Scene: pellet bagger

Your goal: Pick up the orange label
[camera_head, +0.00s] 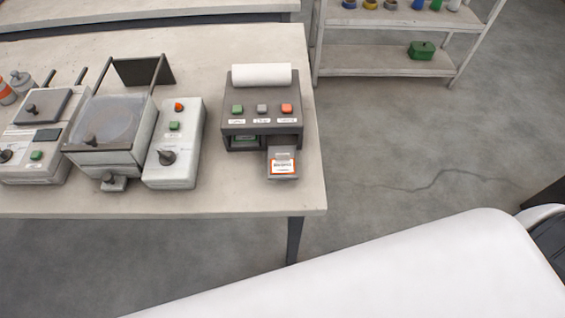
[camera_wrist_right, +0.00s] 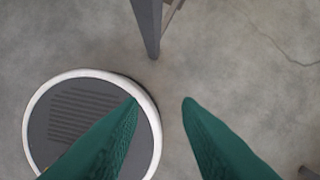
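The orange label (camera_head: 283,166) is a small white piece with an orange edge. It lies on the grey output tray (camera_head: 284,179) at the front of the label printer (camera_head: 261,118), which has a white roll on top. My right gripper (camera_wrist_right: 161,100) shows in the right wrist view as two green fingers, apart, with nothing between them. It is over the floor, and the label is not in that view. My left gripper is in neither view. A large white arm part of mine fills the lower right of the head view.
The table (camera_head: 240,202) ends just right of the printer. Left of the printer stand a grey control box (camera_head: 174,145) with a knob and a machine with a round plate (camera_head: 107,120). A shelf (camera_head: 385,61) with a green box (camera_head: 422,49) stands behind.

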